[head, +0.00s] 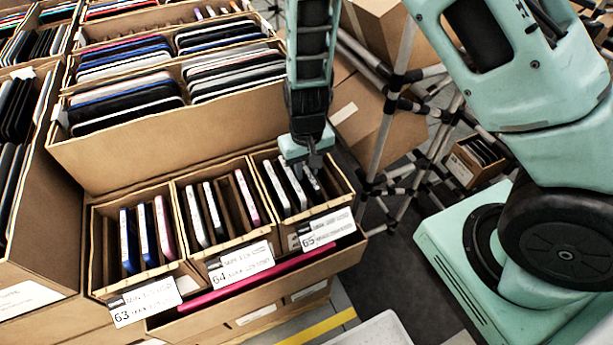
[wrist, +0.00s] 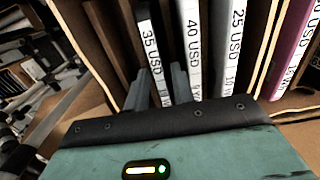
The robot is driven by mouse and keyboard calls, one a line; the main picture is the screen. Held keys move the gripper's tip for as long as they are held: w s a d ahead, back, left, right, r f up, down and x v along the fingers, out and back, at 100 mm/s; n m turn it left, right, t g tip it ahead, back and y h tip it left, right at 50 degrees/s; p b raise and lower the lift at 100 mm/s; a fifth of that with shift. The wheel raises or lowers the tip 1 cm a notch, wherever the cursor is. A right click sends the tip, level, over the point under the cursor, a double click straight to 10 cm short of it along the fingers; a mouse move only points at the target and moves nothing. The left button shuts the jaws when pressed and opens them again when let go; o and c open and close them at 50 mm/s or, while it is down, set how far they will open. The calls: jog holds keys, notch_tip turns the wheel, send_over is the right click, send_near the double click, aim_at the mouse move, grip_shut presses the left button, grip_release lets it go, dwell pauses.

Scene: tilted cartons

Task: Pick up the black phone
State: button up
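In the head view, my gripper (head: 308,160) reaches down into the right-hand small carton (head: 337,232), labelled 65, at its right end. In the wrist view, my two grey fingertips (wrist: 163,90) stand apart, one on each side of the lower end of a dark phone with a white "35 USD" label (wrist: 149,42). This looks like the black phone; whether the fingers touch it I cannot tell. In the head view it is mostly hidden behind my gripper. A phone labelled "40 USD" (wrist: 193,40) stands just right of the fingers, and a grey one labelled "25 USD" (wrist: 236,40) beyond it.
The carton walls stand close around my fingers. Carton 64 (head: 247,251) and carton 63 (head: 146,281), both with upright phones, stand to the left. A big carton of tablets (head: 160,150) rises behind. A pipe frame (head: 393,105) stands to the right.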

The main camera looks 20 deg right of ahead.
grip_shut()
